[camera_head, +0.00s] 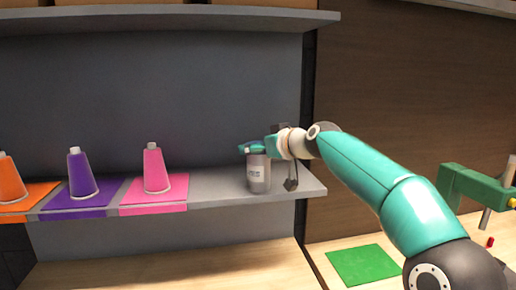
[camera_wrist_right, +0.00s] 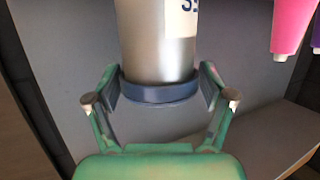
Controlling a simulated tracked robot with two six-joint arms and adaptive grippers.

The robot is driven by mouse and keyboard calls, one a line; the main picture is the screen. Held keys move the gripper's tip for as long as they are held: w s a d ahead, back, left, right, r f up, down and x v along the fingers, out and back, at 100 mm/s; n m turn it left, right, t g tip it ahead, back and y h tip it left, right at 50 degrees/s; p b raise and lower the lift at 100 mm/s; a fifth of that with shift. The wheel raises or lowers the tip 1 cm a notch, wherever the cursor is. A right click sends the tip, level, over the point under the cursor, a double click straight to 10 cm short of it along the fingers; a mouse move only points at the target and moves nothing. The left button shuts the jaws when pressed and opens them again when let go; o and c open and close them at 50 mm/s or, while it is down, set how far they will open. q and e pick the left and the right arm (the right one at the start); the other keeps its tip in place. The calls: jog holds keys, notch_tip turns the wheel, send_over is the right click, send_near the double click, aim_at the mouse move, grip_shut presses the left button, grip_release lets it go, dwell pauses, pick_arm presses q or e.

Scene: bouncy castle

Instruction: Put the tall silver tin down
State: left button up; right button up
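The tall silver tin (camera_head: 259,176) is upright at the right end of the grey shelf (camera_head: 217,187), close to its front edge. Its base looks at shelf level, but I cannot tell for sure whether it touches. My right gripper (camera_head: 256,148) is at the tin's top end. In the right wrist view, the tin (camera_wrist_right: 158,50) lies between the two fingers of the gripper (camera_wrist_right: 160,92). The finger pads close on its dark blue rim from both sides. Part of the tin's label shows. My left gripper is not in view.
Pink (camera_head: 155,170), purple (camera_head: 81,174) and orange (camera_head: 10,180) cones stand on matching mats to the left. A green mat (camera_head: 364,265) lies on the lower wooden surface. An upper shelf (camera_head: 170,18) runs above.

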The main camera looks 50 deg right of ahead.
jog(key=shift+o, duration=0.9)
jog(key=shift+s+r, duration=0.2)
jog(key=shift+s, duration=0.25)
jog(key=b+v, duration=0.3)
jog(key=v, duration=0.8)
jog(key=shift+a+r, duration=0.1)
jog(key=shift+r, duration=0.05)
